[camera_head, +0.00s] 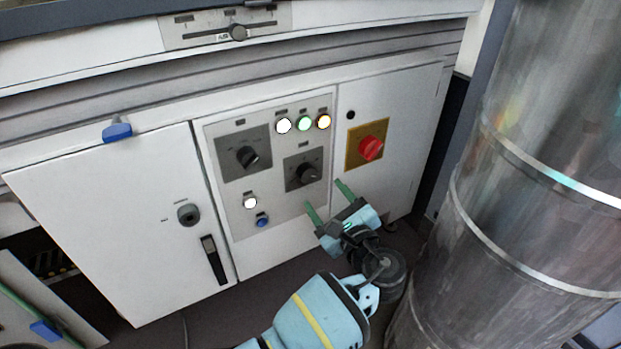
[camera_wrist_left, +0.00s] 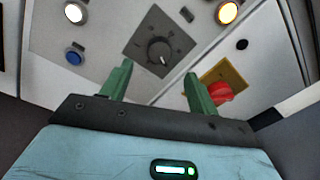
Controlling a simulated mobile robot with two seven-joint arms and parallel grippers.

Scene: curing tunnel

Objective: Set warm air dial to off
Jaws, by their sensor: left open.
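Two black rotary dials on dark plates are on the grey control panel (camera_head: 275,214). The upper left dial (camera_head: 248,157) has a knob with a pointer, and the lower right dial (camera_head: 308,174) is a similar knob. Their labels are too small to read, so I cannot tell which is the warm air dial. My left gripper (camera_head: 328,202) is open and empty, just below and to the right of the lower right dial. In the left wrist view, a dial (camera_wrist_left: 159,51) lies ahead between the two green fingertips (camera_wrist_left: 157,76), apart from them. My right gripper is out of view.
A red rotary switch (camera_head: 371,147) on a yellow plate is right of the panel, near my left gripper. Lit lamps (camera_head: 304,124) sit above the dials. A white lamp and blue button (camera_head: 262,220) are below. A large metal duct (camera_head: 520,170) stands at the right.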

